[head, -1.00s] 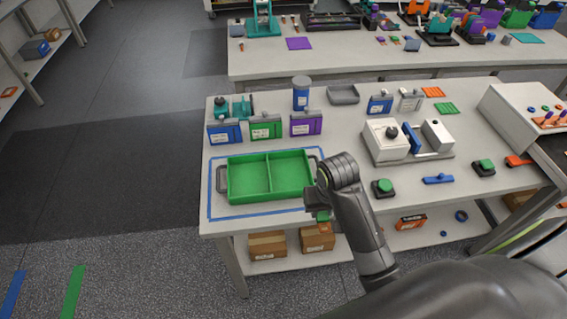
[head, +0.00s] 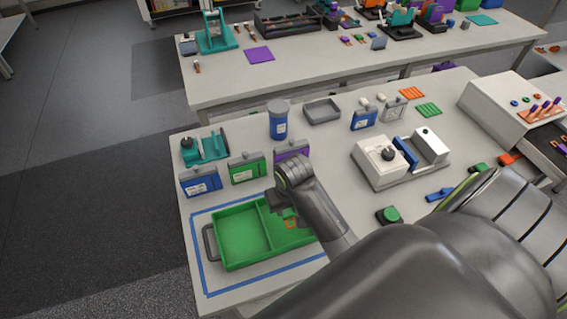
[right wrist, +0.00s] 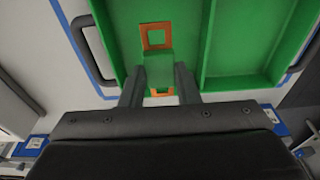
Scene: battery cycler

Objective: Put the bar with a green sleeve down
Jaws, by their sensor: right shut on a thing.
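The bar with a green sleeve (right wrist: 158,70) has orange frame-like ends and sits between the two fingers of my right gripper (right wrist: 160,88) in the right wrist view. In the head view, an orange end of the bar (head: 291,224) shows over the right compartment of the green tray (head: 240,238). My right gripper (head: 284,211) is shut on the bar, partly hidden behind its own wrist. Whether the bar touches the tray floor I cannot tell. The tray also shows in the right wrist view (right wrist: 240,83). My left gripper is not in view.
The tray has grey side handles and lies inside a blue tape outline (head: 196,250). Blue (head: 201,181), green (head: 247,168) and purple (head: 291,152) box-like cells stand behind it. A white device (head: 381,162) stands to the right. The tray's left compartment is empty.

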